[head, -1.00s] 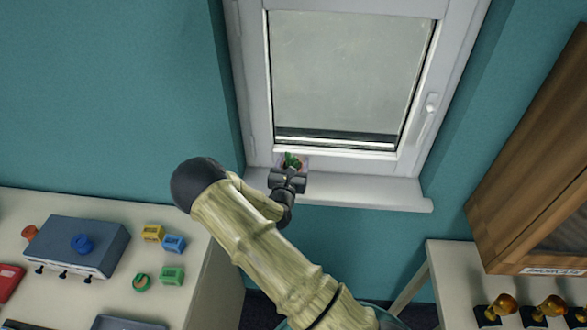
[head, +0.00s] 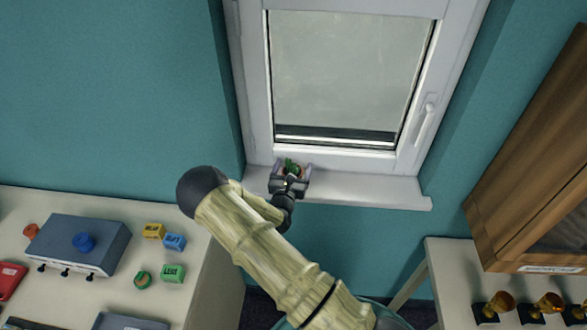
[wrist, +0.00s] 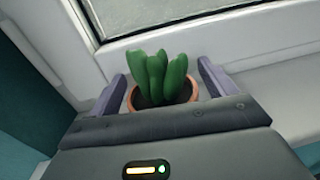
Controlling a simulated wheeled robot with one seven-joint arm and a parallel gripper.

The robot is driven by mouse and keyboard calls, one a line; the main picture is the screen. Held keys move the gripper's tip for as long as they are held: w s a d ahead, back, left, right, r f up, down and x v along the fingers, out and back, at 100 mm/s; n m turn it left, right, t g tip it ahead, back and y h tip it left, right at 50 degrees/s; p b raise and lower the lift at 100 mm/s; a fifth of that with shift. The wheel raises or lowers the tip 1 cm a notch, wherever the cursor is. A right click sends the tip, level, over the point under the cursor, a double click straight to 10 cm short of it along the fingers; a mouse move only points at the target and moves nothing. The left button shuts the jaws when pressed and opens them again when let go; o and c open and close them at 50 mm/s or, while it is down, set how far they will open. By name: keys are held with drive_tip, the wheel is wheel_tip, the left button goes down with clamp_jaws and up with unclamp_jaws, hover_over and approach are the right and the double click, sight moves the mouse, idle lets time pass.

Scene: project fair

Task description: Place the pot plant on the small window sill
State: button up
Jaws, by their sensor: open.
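The pot plant (wrist: 163,82) is a green succulent in a terracotta pot, upright in the wrist view. It also shows in the head view (head: 291,167), partly hidden behind my gripper. My gripper (wrist: 164,90) is open, with one purple-grey finger on each side of the pot and a gap beside it. The gripper (head: 291,170) is over the left part of the white window sill (head: 365,190). The pot appears to stand on the sill, but its base is hidden by the gripper body.
The window (head: 345,80) with its white frame rises right behind the plant. The sill is clear to the right. A table (head: 60,200) with a blue-grey box (head: 85,240) and small blocks is at left. A wooden cabinet (head: 530,160) and trophies (head: 545,308) are at right.

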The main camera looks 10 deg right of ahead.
drive_tip(key=shift+s+r, duration=0.1)
drive_tip(key=shift+r, duration=0.05)
drive_tip(key=b+v, duration=0.5)
drive_tip(key=v, duration=0.7)
drive_tip(key=shift+d+r, duration=0.1)
